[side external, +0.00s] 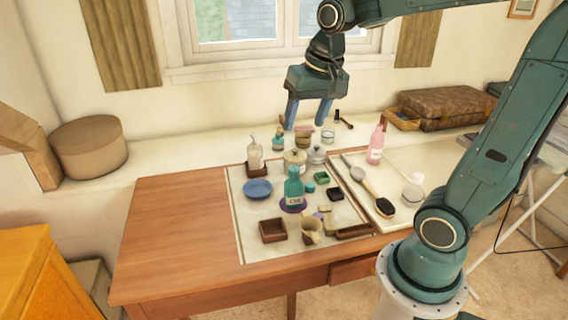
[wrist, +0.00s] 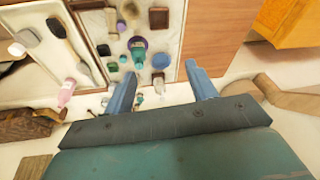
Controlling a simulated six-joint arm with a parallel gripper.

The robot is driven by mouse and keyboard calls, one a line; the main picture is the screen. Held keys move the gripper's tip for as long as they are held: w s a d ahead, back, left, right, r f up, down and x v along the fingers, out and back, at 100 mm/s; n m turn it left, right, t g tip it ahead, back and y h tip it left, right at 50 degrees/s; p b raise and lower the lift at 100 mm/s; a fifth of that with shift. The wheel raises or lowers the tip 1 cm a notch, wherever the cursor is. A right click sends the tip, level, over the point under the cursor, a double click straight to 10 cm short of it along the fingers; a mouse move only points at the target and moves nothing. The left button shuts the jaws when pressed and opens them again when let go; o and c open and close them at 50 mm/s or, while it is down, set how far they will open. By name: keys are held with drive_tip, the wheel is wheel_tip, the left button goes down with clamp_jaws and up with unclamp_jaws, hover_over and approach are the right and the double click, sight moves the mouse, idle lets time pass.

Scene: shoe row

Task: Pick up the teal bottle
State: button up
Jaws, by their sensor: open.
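The teal bottle (side external: 293,188) stands upright on a purple round coaster (side external: 291,208) near the middle of the pale mat in the side view. It has a white label on its front. In the wrist view the teal bottle (wrist: 138,53) shows near the top centre, just beyond my left-hand finger. My gripper (side external: 308,118) is open and empty, high above the back of the table and behind the bottle. In the wrist view my gripper's two blue fingers (wrist: 161,74) are spread wide with nothing between them touching.
A blue bowl (side external: 257,189), a white pump bottle (side external: 254,155), a lidded jar (side external: 295,161) and a brown square dish (side external: 272,230) surround the bottle. A pink bottle (side external: 376,145) and a dark brush (side external: 384,206) are to the right. The table's left side (side external: 180,230) is clear.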

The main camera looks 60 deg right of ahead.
drive_tip(key=w+d+f+m+g, duration=0.2)
drive_tip(key=w+d+f+m, duration=0.2)
drive_tip(key=w+d, duration=0.3)
drive_tip(key=m+g, duration=0.1)
drive_tip(key=m, duration=0.4)
hover_over(294, 168)
wheel_tip(294, 168, down, 9)
drive_tip(key=shift+s+y, duration=0.1)
drive_tip(key=shift+y, duration=0.2)
drive_tip(key=shift+f, duration=0.15)
drive_tip(key=shift+f, duration=4.15)
drive_tip(key=shift+f, duration=2.6)
